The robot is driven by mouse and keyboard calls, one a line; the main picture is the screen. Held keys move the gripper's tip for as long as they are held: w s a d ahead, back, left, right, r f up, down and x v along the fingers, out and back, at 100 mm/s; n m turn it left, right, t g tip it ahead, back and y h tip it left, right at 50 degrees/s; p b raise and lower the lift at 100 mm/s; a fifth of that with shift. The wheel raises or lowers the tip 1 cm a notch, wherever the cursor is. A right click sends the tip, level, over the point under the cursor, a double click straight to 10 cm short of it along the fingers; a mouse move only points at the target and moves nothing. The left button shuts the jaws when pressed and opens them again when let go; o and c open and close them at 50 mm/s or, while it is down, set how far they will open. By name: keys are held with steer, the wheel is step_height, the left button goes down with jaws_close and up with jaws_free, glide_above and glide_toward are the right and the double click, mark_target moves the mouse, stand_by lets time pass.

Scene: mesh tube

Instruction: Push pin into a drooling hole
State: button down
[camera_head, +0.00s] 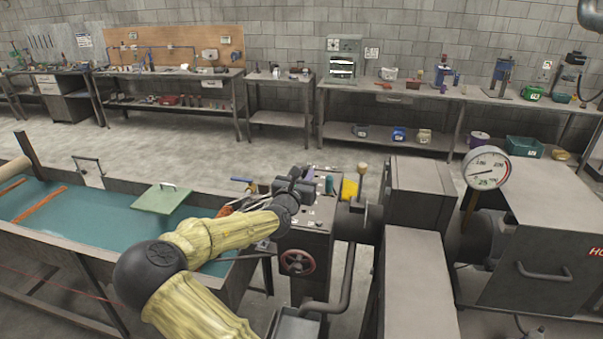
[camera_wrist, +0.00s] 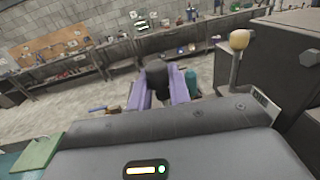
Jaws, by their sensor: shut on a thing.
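My gripper (camera_wrist: 159,91) shows in the wrist view as two purple fingers, shut on a dark, blunt piece (camera_wrist: 157,72) that looks like the pin. The fingers hide part of it, and its tip cannot be made out. In the head view my gripper (camera_head: 309,178) is small, at the end of my yellow-sleeved arm, over the cluttered top of a grey machine cabinet (camera_head: 305,241). No drooling hole can be made out in either view.
A teal cylinder (camera_wrist: 192,82) stands just right of the fingers. A red handwheel (camera_head: 297,262) is on the cabinet front. A blue-green water tank (camera_head: 100,220) lies left, a pressure gauge (camera_head: 487,167) right.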

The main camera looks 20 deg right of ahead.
steer(key=shift+w+f+b, duration=0.15)
steer(key=shift+f+b, duration=0.35)
steer(key=shift+f, duration=0.15)
steer(key=shift+d+f+b, duration=0.15)
steer(key=shift+f+b, duration=0.45)
steer(key=shift+f, duration=0.1)
steer(key=f+b, duration=0.2)
steer(key=shift+a+f, duration=0.25)
steer(key=shift+f, duration=0.55)
steer(key=shift+d, duration=0.1)
steer(key=shift+s, duration=0.2)
steer(key=shift+f+b, duration=0.45)
steer(key=shift+f, duration=0.5)
stand_by(2.5)
stand_by(0.6)
steer(key=c, duration=1.2)
jaws_free()
